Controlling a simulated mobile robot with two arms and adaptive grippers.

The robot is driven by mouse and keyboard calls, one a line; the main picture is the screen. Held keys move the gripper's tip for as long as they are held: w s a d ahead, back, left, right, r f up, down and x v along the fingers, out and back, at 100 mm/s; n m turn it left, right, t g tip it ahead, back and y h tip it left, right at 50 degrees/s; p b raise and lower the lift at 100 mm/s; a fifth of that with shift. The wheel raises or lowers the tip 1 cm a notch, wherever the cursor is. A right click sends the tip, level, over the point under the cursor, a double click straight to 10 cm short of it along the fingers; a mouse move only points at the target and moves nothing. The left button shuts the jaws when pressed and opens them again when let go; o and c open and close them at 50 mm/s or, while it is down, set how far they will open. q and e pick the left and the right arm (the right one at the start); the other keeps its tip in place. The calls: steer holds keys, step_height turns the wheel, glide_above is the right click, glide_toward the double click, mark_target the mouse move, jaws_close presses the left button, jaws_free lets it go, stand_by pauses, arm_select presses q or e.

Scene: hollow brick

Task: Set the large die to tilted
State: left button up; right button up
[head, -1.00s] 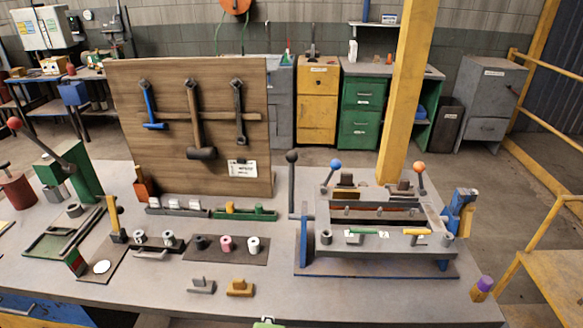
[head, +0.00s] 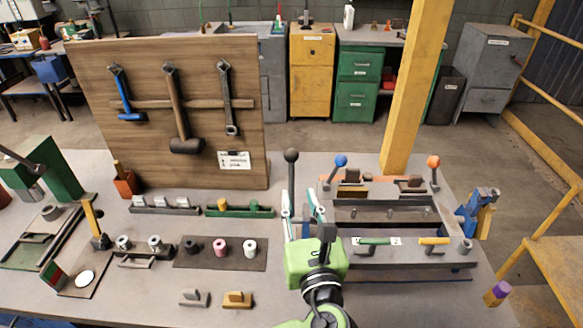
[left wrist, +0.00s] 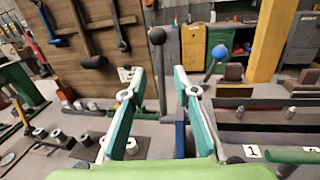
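I cannot tell for sure which part is the large die. A die-like rig (head: 380,211) stands at the right of the table, with dark blocks along its back. Its levers carry a black knob (head: 291,155), a blue knob (head: 341,160) and an orange knob (head: 433,161). A green handle (head: 375,241) and a yellow handle (head: 434,241) lie on its front bar. My left gripper (head: 296,196) is open and empty before the rig's left side. In the left wrist view, the black knob (left wrist: 158,36) shows beyond and between the fingertips, apparently untouched. My right gripper is out of view.
A wooden tool board (head: 170,110) stands behind left. Several spools sit on a dark mat (head: 222,262), with small grey (head: 194,298) and orange (head: 237,299) blocks in front. A yellow post (head: 413,90) rises behind the rig. The table's front centre-left is mostly clear.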

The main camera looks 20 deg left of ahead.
mark_target(292, 175)
arm_select(q)
steer(key=x, duration=0.4)
steer(key=shift+w+a+p, duration=0.25)
steer(key=shift+w+p, duration=0.05)
steer(key=shift+p, duration=0.1)
steer(key=p+x, duration=0.1)
steer(key=x, duration=0.3)
steer(key=shift+f, duration=0.1)
steer(key=shift+w+a, duration=0.1)
steer(key=shift+w, duration=0.2)
steer(key=shift+w+a+f, duration=0.1)
steer(key=shift+w+a, duration=0.05)
steer(key=shift+w, duration=0.1)
jaws_close()
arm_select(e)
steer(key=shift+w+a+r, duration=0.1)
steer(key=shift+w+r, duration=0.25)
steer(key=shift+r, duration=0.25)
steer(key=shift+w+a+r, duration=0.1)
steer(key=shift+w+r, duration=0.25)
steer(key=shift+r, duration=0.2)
